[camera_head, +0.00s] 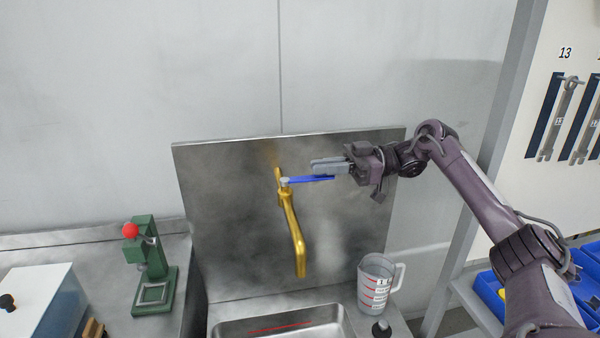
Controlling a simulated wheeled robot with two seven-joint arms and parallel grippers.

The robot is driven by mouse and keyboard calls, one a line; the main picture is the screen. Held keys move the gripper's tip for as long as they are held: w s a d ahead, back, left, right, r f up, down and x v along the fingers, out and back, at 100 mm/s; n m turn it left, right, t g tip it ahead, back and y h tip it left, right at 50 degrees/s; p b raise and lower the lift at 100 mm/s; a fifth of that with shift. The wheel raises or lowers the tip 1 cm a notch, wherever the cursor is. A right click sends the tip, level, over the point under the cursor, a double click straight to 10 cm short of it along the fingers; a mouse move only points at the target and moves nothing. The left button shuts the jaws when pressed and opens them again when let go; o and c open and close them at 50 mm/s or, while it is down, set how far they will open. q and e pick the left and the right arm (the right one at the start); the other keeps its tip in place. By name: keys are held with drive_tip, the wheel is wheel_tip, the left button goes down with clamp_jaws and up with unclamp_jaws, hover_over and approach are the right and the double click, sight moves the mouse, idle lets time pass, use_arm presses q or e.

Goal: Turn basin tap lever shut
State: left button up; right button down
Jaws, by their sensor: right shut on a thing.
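The brass tap (293,225) is mounted on the metal splashback, and its spout hangs down over the basin (340,321). Its blue lever (305,180) points to the right from the top of the tap body, roughly level. My right gripper (326,168) comes in from the right and is shut on the outer end of the blue lever. The fingers partly cover that end, so the exact contact is hard to see. My left gripper is not in view.
A clear measuring jug (376,285) stands right of the basin, with a dark knob (381,330) in front. A green press with a red ball (152,265) stands on the left counter, near a white box (40,300). Blue bins (489,290) and hanging wrenches (566,115) are at right.

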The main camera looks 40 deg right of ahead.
idle(0.3)
drive_tip(key=c, duration=1.5)
unclamp_jaws()
wheel_tip(320, 180, up, 8)
wheel_tip(320, 180, up, 12)
drive_tip(key=p, duration=0.4)
drive_tip(key=shift+f, duration=0.1)
